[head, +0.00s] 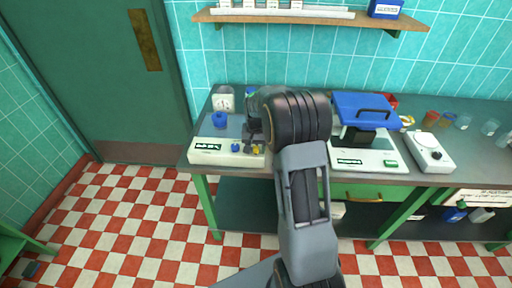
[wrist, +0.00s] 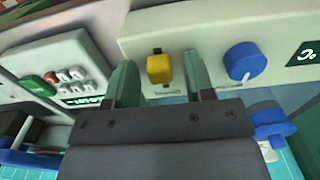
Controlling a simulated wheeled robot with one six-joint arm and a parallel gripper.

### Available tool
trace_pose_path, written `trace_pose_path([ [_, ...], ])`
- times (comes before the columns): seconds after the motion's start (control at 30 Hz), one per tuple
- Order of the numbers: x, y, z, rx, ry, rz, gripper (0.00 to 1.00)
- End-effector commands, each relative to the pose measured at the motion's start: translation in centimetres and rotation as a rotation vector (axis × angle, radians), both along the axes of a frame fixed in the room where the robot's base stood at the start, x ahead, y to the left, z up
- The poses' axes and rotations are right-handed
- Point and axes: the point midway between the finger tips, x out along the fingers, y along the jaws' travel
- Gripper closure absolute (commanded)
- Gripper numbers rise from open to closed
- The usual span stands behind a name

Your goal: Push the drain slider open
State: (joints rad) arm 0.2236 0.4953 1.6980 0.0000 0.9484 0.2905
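The drain slider looks to be the small yellow block (wrist: 159,69) on the front panel of a white bench machine (head: 208,157). In the head view the yellow block (head: 256,150) shows just beside my gripper (head: 251,138). In the wrist view my gripper (wrist: 160,65) has its two green fingers apart, one on each side of the yellow block. A slot and small label lie beside the block, partly hidden by the gripper body.
A second machine with a blue lid (head: 364,107) stands to the right on the bench. A white scale-like device (head: 428,151) stands farther right. The checkered floor in front is clear.

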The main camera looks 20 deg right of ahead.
Motion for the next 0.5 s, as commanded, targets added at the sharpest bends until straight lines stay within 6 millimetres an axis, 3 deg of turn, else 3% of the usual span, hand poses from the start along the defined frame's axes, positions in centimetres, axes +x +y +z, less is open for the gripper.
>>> trace_pose_path([
  [0.07, 0.0, 0.0, 0.02, 0.0, 0.0, 0.0, 0.59],
  [0.5, 0.0, -0.01, 0.04, 0.0, 0.0, 0.0, 1.0],
])
